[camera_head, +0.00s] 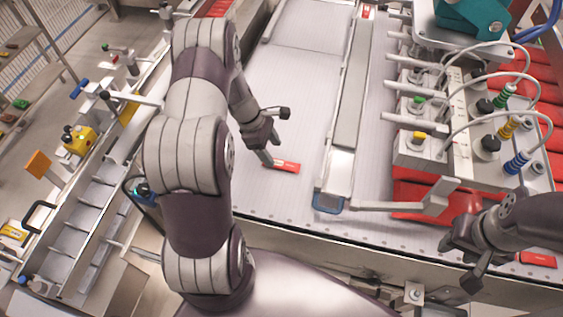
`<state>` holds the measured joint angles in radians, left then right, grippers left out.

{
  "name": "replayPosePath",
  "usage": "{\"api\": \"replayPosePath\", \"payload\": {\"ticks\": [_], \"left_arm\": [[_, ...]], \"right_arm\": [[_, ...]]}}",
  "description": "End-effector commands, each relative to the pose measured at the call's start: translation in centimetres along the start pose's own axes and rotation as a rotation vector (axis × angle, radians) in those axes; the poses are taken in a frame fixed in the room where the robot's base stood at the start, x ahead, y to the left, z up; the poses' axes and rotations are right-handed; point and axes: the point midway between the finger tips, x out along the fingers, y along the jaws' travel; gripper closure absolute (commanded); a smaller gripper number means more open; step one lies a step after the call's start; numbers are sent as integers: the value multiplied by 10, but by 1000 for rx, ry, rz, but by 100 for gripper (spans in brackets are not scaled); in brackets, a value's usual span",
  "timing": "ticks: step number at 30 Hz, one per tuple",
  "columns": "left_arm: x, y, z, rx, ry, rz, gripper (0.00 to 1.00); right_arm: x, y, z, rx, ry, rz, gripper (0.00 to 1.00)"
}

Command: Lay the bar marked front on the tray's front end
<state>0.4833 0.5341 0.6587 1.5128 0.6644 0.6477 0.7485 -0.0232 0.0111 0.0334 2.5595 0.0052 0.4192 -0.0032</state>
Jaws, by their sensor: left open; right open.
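A small red bar with a pale label (287,166) lies on the white work surface, left of the long tray. Its lettering is too small to read. My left gripper (277,137) is open just above it, one finger close to the bar's left end; I cannot tell whether they touch. A second red bar (538,259) lies at the right edge, beyond my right gripper (461,264), which is open and empty near the table's front edge. The long narrow grey tray (345,115) runs away from me; its near end has a blue-rimmed piece (328,204).
A vacuum tool rack (430,150) with hoses and coloured fittings stands right of the tray. Red material (415,202) lies under it. Another small red piece (368,12) is at the tray's far end. The white surface (300,85) left of the tray is mostly clear.

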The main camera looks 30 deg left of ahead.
Motion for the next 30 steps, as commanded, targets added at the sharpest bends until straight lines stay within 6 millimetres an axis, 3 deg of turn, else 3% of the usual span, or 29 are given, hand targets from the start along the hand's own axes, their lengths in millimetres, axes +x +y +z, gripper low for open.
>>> {"api": "replayPosePath", "payload": {"ticks": [5,9,16,17,22,30], "left_arm": [[27,3,1,0,0,-5,36],[50,4,0,1,1,-2,36],[54,5,-1,3,2,0,36],[54,5,-1,3,2,0,43],[53,5,-1,3,1,0,96],[53,5,-1,3,2,1,100]], "right_arm": [[-18,0,-2,0,0,0,57],[-19,0,-2,0,0,0,57],[-18,0,-2,0,0,0,57],[-18,0,-2,0,0,0,57],[-18,0,-2,0,0,0,57],[-18,0,-2,0,0,0,57]]}}
